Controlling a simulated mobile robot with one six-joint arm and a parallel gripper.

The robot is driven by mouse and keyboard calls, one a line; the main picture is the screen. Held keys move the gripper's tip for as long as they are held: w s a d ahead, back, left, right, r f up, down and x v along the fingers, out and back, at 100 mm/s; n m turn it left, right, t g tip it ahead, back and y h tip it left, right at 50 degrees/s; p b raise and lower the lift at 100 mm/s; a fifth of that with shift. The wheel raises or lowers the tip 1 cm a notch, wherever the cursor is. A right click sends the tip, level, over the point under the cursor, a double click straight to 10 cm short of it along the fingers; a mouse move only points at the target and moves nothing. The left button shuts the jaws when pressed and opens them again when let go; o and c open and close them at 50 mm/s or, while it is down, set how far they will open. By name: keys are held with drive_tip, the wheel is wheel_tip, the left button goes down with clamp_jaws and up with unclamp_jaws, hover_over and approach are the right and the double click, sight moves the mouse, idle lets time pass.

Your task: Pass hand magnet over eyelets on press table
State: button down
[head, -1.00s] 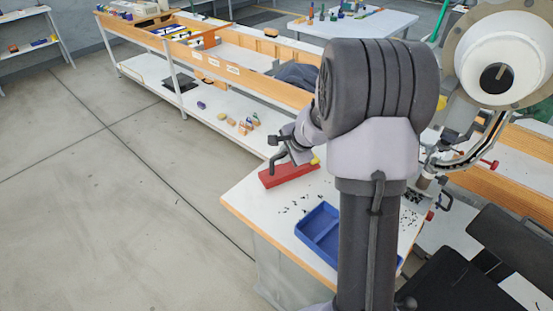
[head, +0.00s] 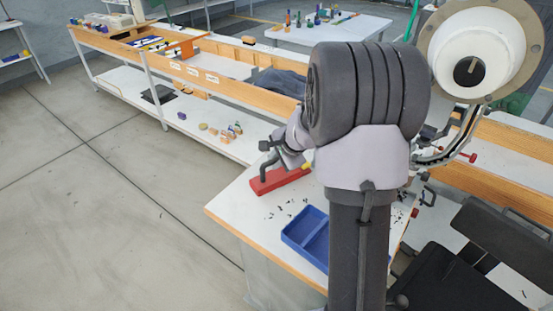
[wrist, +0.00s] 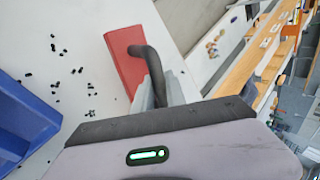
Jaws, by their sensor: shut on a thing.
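The hand magnet is a red bar with a dark curved handle (head: 278,181); in the wrist view its red bar (wrist: 123,58) lies beyond my fingers. My gripper (head: 284,156) is shut on the handle; its grey fingers also show in the wrist view (wrist: 158,92). The magnet is over the far left part of the white press table (head: 243,207); I cannot tell whether it touches the top. Small black eyelets (head: 285,210) lie scattered nearer to me, and in the wrist view (wrist: 57,72) they are left of the magnet, apart from it.
A blue divided tray (head: 306,236) stands on the press table beside the eyelets. The press (head: 478,62) rises at the right, with a dark chair (head: 440,265) in front. A long bench (head: 225,78) with a lower shelf runs behind. Open floor lies left.

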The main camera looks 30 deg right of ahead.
drive_tip(key=s+a+b, duration=0.4)
drive_tip(key=s+a, duration=0.4)
drive_tip(key=s, duration=0.1)
drive_tip(key=shift+s+a, duration=0.15)
drive_tip(key=shift+s, duration=0.2)
drive_tip(key=s+d+b, duration=0.2)
drive_tip(key=s, duration=0.4)
drive_tip(key=shift+b, duration=0.3)
drive_tip(key=shift+s, duration=0.1)
drive_tip(key=w+d, duration=0.4)
drive_tip(key=d, duration=0.5)
drive_tip(key=shift+w+d, duration=0.2)
drive_tip(key=shift+d, duration=0.15)
drive_tip(key=shift+r, duration=0.1)
